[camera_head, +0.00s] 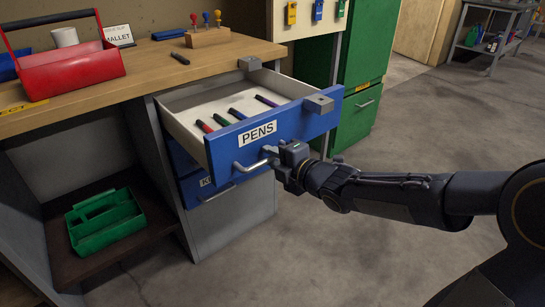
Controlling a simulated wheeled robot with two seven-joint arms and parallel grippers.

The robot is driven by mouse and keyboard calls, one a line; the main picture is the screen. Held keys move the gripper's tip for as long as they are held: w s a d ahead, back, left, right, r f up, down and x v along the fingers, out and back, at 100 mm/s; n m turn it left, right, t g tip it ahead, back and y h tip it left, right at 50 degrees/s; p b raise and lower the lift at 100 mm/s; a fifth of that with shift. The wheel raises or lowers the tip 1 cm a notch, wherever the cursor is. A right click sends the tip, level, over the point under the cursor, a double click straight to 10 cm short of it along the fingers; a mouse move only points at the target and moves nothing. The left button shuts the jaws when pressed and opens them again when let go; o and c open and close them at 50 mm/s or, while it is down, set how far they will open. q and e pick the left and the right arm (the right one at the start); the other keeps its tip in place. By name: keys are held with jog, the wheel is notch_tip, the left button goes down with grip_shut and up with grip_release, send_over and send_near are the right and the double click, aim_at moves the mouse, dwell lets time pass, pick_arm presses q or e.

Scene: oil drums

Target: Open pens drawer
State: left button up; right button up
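The pens drawer (275,130) has a blue front with a white PENS label and is pulled well out from the workbench. Several marker pens (240,115) lie inside it. A bar handle (251,164) runs along the lower part of its front. My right gripper (273,157) is at the right part of this handle, with its fingers around or against the bar. Its fingertips are small and partly hidden, so I cannot tell how tightly they are closed. My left gripper is not in view.
A second blue drawer (222,196) sits shut below. A grey block (319,103) sits on the drawer's right front corner. A red tote (68,68) stands on the benchtop, and a green tote (104,222) on the lower shelf.

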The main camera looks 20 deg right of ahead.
jog(key=shift+o, duration=0.7)
jog(key=shift+s+d+r, duration=0.15)
jog(key=shift+s, duration=0.15)
jog(key=p+v, duration=0.3)
jog(key=v, duration=0.4)
jog(key=shift+s, duration=0.1)
